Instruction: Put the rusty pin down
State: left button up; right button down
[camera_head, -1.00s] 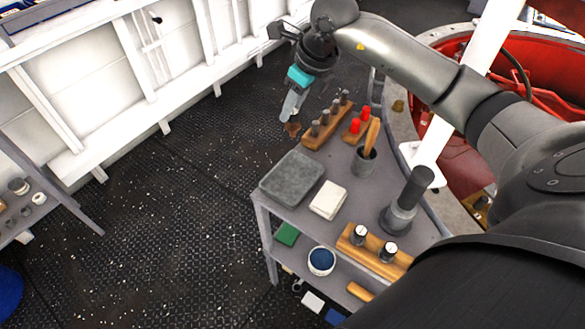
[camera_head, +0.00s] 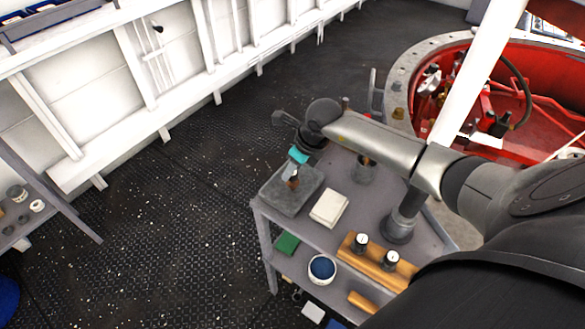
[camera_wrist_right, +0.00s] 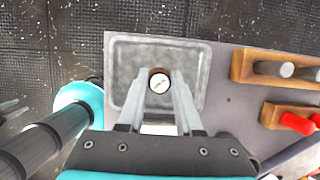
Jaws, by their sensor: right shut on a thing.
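The rusty pin (camera_head: 293,183) is a small brown piece just below my right gripper (camera_head: 291,173) in the head view. In the right wrist view the pin (camera_wrist_right: 158,72) shows a round white marked end and a rusty rim between the fingertips of my right gripper (camera_wrist_right: 159,88), which is shut on it. It is over the grey shallow tray (camera_head: 281,200), which lies on the near left corner of the cart top. The tray (camera_wrist_right: 120,60) looks otherwise empty. I cannot tell whether the pin touches the tray's floor.
A white block (camera_head: 329,207) lies right of the tray. A dark cup (camera_head: 365,170), a dark upright tool (camera_head: 400,225) and a wooden block with two dials (camera_head: 372,262) stand on the cart. In the wrist view, wooden racks (camera_wrist_right: 250,68) stand right of the tray.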

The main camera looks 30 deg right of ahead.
jog(key=shift+f, duration=0.15)
jog(key=c, duration=0.6)
grip_release()
jog(key=shift+r, duration=0.4)
jog(key=p+v, duration=0.1)
jog(key=v, duration=1)
jog(key=shift+s+r, duration=0.2)
jog(key=shift+r, duration=0.05)
